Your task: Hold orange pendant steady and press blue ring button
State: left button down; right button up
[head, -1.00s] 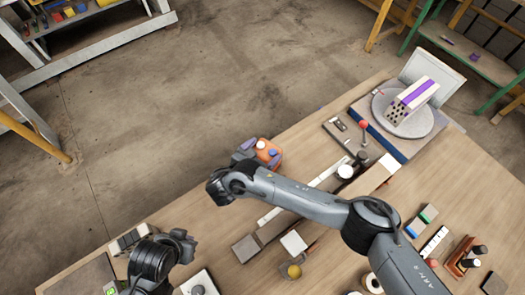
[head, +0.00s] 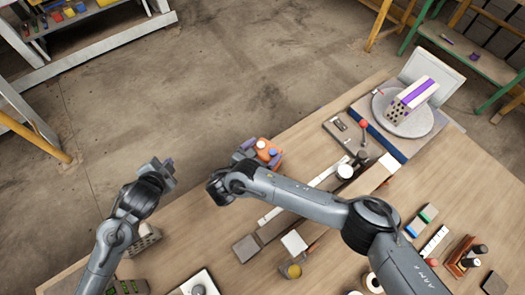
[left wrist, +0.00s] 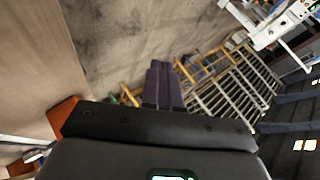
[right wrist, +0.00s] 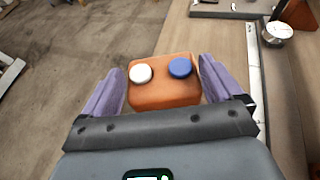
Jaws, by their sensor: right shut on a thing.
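The orange pendant (right wrist: 165,94) carries a white button (right wrist: 141,74) and a blue button (right wrist: 180,68) on its face. My right gripper (right wrist: 162,70) is shut on it, with a purple finger along each side. In the head view the pendant (head: 267,150) is at the table's far edge, beside my right gripper (head: 251,150). My left gripper (head: 167,172) is to the left of the pendant, apart from it. In the left wrist view its purple fingers (left wrist: 161,70) are together with nothing between them. The pendant cannot be made out in that view.
A turntable (head: 435,119) with a hollow brick (head: 412,97) stands at the far right of the table. A red-knobbed lever (head: 363,125) is next to it. Blocks and strips lie along the middle. A gap of floor shows between the left gripper and the pendant.

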pick_arm(q)
jog(key=w+d+r+m+t+h, duration=0.1)
jog(key=w+d+r+m+h, duration=0.3)
jog(key=w+m, duration=0.45)
jog(key=w+d+r+m+t+h, duration=0.1)
jog(key=w+d+r+m+h, duration=0.25)
jog(key=w+r+m, duration=0.45)
pick_arm(e)
jog(key=shift+a, duration=0.15)
jog(key=shift+d, duration=0.2)
pick_arm(q)
jog(key=m+g+h, duration=0.3)
jog(key=m+g, duration=1.1)
jog(key=m, duration=0.6)
send_over(270, 151)
notch_tip(270, 151, down, 3)
jog(key=shift+t, duration=0.3)
jog(key=shift+f, duration=3.9)
jog(key=shift+f, duration=0.1)
